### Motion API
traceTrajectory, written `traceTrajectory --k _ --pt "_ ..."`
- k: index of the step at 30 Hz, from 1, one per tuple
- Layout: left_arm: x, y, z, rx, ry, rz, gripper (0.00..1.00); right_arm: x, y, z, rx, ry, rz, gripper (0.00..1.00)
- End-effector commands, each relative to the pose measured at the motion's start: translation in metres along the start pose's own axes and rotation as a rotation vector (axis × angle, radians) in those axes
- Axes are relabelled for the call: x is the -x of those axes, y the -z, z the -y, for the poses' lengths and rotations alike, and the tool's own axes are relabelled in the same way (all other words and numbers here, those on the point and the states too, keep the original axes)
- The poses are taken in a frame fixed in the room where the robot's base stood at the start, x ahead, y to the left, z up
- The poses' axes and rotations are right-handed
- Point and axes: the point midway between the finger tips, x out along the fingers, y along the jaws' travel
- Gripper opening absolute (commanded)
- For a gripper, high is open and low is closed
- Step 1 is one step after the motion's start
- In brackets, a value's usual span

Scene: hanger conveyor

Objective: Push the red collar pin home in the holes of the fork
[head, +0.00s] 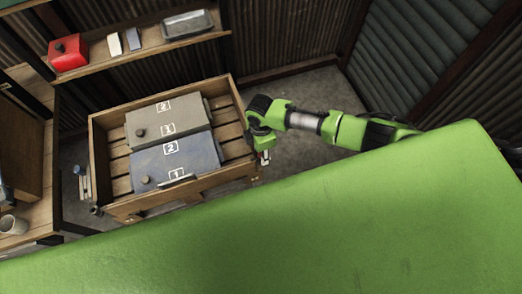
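My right arm comes in from the right. Its gripper (264,157) points down beside the right wall of the wooden crate. It is small and partly dark, and I cannot tell whether its fingers are open or shut or whether they hold anything. My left gripper is not in view. I cannot make out the red collar pin or the fork with its holes. A large green surface very close to the camera fills the lower part of the view and hides what lies behind it.
A wooden crate (103,163) holds a grey box (150,117) and a blue box (200,153), both numbered. A shelf (110,60) above bears a red container (68,53) and a metal tray (188,25). A pale cup (13,225) stands at left. Floor shows right of the crate.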

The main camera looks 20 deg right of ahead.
Motion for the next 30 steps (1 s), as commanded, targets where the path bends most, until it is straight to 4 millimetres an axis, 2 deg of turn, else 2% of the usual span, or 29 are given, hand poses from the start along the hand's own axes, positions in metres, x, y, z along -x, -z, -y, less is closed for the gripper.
traceTrajectory --k 8,11,21,25,30 --pt "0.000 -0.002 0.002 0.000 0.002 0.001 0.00 0.009 0.000 -0.001 0.001 -0.002 -0.001 0.39" --pt "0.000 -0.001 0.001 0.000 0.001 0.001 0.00 0.023 0.000 -0.001 0.001 -0.003 -0.001 0.39" --pt "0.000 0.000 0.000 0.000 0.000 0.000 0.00 0.094 0.000 -0.001 0.001 -0.003 0.000 0.39" --pt "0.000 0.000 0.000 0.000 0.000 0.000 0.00 0.111 0.000 -0.001 0.001 -0.003 -0.001 0.39" --pt "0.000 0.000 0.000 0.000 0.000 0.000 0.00 0.120 0.000 0.000 0.000 0.000 0.000 0.39"
